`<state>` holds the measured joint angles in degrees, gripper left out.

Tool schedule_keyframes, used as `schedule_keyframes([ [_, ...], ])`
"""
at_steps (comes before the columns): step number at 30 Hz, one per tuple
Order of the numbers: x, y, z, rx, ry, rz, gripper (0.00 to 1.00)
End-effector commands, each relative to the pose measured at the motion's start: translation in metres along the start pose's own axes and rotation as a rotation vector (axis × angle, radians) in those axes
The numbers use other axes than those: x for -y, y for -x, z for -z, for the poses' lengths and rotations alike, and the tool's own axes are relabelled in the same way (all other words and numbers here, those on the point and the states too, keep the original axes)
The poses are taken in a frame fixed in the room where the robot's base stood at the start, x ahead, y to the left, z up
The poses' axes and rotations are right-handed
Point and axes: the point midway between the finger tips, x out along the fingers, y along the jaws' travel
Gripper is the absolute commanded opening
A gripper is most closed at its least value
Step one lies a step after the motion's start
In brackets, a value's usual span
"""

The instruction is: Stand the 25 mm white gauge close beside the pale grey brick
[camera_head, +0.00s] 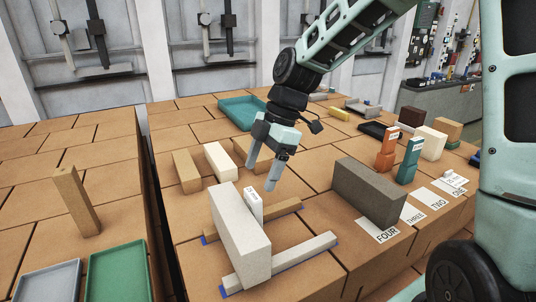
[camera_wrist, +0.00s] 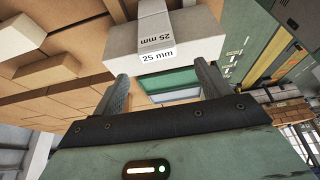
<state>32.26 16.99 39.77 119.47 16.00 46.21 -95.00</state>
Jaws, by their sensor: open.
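The white gauge (camera_head: 253,205), marked 25 mm, stands upright at the far right side of the pale grey brick (camera_head: 240,240). The two look very close together; I cannot tell whether they touch. The brick stands on its long edge across two strips. In the wrist view the gauge (camera_wrist: 157,40) shows its 25 mm labels against the pale brick (camera_wrist: 200,36), ahead of the fingertips. My gripper (camera_head: 261,174) is open and empty, above and behind the gauge and clear of it. Its two fingers also show in the wrist view (camera_wrist: 162,82).
The tan strip (camera_head: 283,212) and pale strip (camera_head: 300,252) have blue ends. A dark grey brick (camera_head: 368,192) stands to the right, near numbered cards (camera_head: 411,213). Orange (camera_head: 386,152) and teal (camera_head: 408,162) gauges stand behind it. Small blocks (camera_head: 220,161) and a teal tray (camera_head: 240,110) lie farther back.

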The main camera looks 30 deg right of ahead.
Motion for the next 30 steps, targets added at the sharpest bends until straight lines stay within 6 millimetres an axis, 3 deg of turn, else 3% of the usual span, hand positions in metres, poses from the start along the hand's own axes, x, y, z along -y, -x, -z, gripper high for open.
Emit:
schedule_keyframes([
  [3, -0.002, 0.022, -0.001, 0.001, -0.001, -0.007, 0.76],
  [9, -0.001, 0.044, 0.001, 0.0, 0.0, -0.005, 0.76],
  [14, -0.001, 0.049, 0.001, -0.001, -0.001, -0.003, 0.76],
  [18, 0.008, 0.041, 0.011, 0.017, -0.031, 0.011, 0.76],
  [23, 0.047, 0.008, 0.041, 0.102, -0.183, 0.038, 0.76],
  [30, 0.135, -0.042, 0.073, 0.252, -0.512, -0.009, 0.76],
])
